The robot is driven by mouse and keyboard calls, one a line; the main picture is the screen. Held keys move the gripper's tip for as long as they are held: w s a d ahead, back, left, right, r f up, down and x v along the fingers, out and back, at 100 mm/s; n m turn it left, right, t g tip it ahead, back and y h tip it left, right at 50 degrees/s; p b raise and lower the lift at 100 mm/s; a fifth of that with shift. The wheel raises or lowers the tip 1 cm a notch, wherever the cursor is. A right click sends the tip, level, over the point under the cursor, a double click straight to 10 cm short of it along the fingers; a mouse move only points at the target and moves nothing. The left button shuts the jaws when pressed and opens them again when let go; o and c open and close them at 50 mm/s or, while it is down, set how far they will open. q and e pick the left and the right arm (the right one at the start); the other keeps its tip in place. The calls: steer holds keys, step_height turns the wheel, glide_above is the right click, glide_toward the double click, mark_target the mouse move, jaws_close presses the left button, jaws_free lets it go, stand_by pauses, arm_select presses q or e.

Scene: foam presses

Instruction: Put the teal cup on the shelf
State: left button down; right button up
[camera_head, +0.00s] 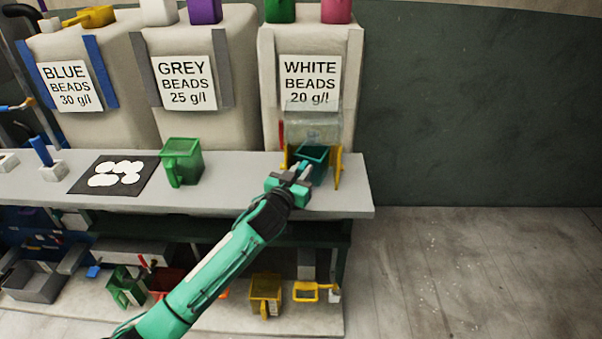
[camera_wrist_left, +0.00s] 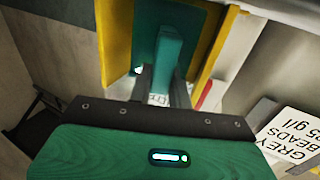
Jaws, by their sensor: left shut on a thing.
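The teal cup (camera_head: 314,155) is at the right end of the bench, under the clear spout of the white beads container and between two yellow uprights. My left gripper (camera_head: 301,172) is shut on its handle from the front. In the left wrist view, the teal handle (camera_wrist_left: 172,48) stands between my gripper's fingers (camera_wrist_left: 162,88). The inside of the cup looks dark, and I cannot tell what is in it. A lower shelf (camera_head: 325,322) runs under the bench. My right gripper is in neither view.
The white beads container (camera_head: 278,110) stands behind the cup. A green cup (camera_head: 182,162) and a black mat (camera_head: 84,187) with white discs are left on the bench (camera_head: 235,195). A yellow cup (camera_head: 265,294) and several other items crowd the lower shelf. Floor at right is clear.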

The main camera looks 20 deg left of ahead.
arm_select(q)
steer(key=shift+f, duration=0.35)
steer(key=shift+f, duration=0.15)
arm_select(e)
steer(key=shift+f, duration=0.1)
arm_select(q)
steer(key=c, duration=1.3)
jaws_free()
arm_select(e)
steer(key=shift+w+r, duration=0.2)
arm_select(q)
steer(key=shift+r, duration=0.2)
steer(key=s, duration=0.4)
steer(key=shift+a+f, duration=0.15)
steer(key=shift+a, duration=0.15)
steer(key=s+a+b, duration=0.1)
steer(key=s, duration=0.7)
steer(key=shift+a, duration=0.15)
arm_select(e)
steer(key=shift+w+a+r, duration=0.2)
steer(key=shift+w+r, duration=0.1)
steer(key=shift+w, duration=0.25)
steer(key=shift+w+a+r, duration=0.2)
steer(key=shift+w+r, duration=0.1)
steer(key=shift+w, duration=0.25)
